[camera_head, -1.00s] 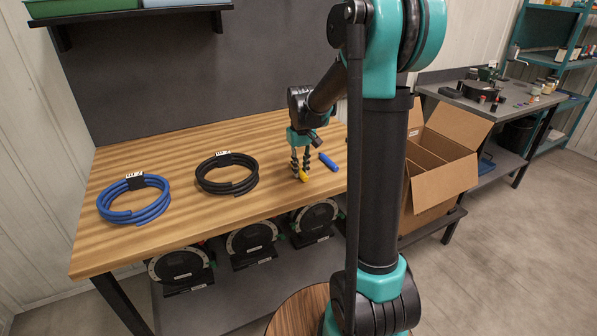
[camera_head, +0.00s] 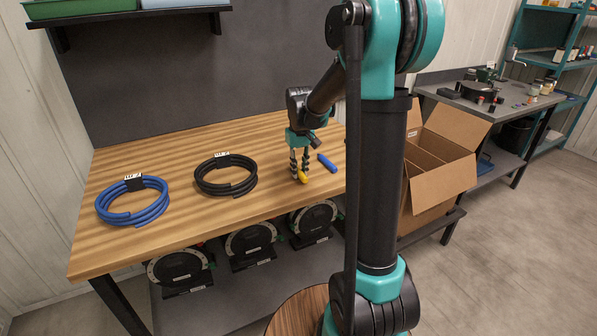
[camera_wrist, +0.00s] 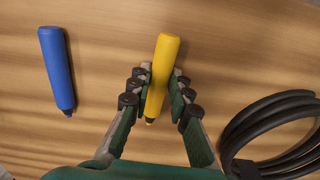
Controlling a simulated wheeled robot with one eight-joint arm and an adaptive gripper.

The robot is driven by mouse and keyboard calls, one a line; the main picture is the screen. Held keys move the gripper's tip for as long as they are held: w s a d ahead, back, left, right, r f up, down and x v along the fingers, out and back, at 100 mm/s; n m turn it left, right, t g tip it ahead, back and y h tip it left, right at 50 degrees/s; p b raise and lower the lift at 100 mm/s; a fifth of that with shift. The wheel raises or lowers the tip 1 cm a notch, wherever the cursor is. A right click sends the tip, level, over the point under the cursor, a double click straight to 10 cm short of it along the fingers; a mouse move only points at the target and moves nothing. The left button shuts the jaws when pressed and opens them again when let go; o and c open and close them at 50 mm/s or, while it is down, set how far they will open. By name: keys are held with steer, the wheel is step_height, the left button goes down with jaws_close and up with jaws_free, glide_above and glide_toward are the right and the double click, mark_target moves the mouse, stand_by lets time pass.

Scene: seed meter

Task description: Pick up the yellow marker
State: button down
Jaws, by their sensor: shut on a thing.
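The yellow marker (camera_wrist: 162,72) lies between the two fingers of my gripper (camera_wrist: 157,95) in the wrist view, its dark tip toward the palm. In the head view the yellow marker (camera_head: 303,177) shows at the fingertips of my gripper (camera_head: 299,168), low over the wooden tabletop. The fingers are shut on the marker. I cannot tell whether the marker still touches the table. A blue marker (camera_wrist: 57,68) lies on the table to the left in the wrist view and just right of the gripper in the head view (camera_head: 327,163).
A black coiled hose (camera_head: 226,176) and a blue coiled hose (camera_head: 133,201) lie on the wooden workbench (camera_head: 150,149) left of my gripper. An open cardboard box (camera_head: 446,185) stands right of the bench. Round black devices (camera_head: 251,243) sit on the shelf below.

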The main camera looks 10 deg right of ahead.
mark_target(300, 170)
steer(key=shift+r, duration=0.15)
step_height(300, 170, up, 20)
stand_by(0.3)
stand_by(0.4)
